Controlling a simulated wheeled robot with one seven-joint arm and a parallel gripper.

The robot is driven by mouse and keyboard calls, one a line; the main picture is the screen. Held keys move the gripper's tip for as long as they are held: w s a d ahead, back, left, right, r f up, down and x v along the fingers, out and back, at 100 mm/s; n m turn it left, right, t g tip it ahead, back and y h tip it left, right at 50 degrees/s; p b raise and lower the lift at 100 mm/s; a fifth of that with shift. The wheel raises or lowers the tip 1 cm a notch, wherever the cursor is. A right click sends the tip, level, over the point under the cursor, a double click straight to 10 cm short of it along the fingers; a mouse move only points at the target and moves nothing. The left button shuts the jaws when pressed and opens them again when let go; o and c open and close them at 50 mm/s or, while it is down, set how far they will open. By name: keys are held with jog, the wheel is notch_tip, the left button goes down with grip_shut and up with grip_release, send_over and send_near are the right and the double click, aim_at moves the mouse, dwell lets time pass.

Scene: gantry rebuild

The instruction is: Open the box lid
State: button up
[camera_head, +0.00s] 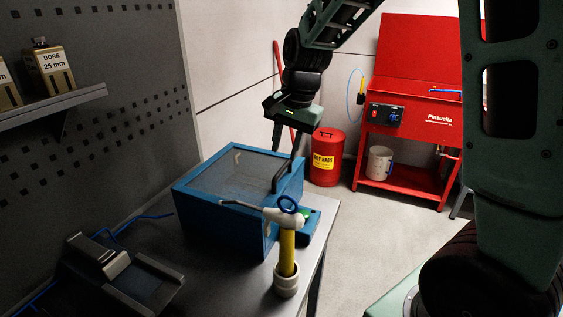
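The blue box (222,222) stands on a dark table, its lid (240,170) a grey, see-through panel in a blue frame. The lid looks shut. A black handle (280,176) sits at the lid's right edge. My gripper (286,147) hangs above and around the height of the handle's far end, pointing down. Its two dark fingers look spread apart with nothing seen between them. Whether the right finger touches the handle cannot be told from this view.
A yellow-handled tool (287,252) stands upright in a pale cup (286,282) in front of the box. A dark device (120,275) lies at lower left. A shelf (50,105) juts from the left wall. A red bin (327,158) and red wash station (412,120) stand behind.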

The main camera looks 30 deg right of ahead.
aim_at(280, 171)
jog(key=f, duration=0.3)
jog(key=w+f, duration=0.1)
jog(key=f, duration=0.1)
jog(key=shift+a+f, duration=0.3)
grip_shut()
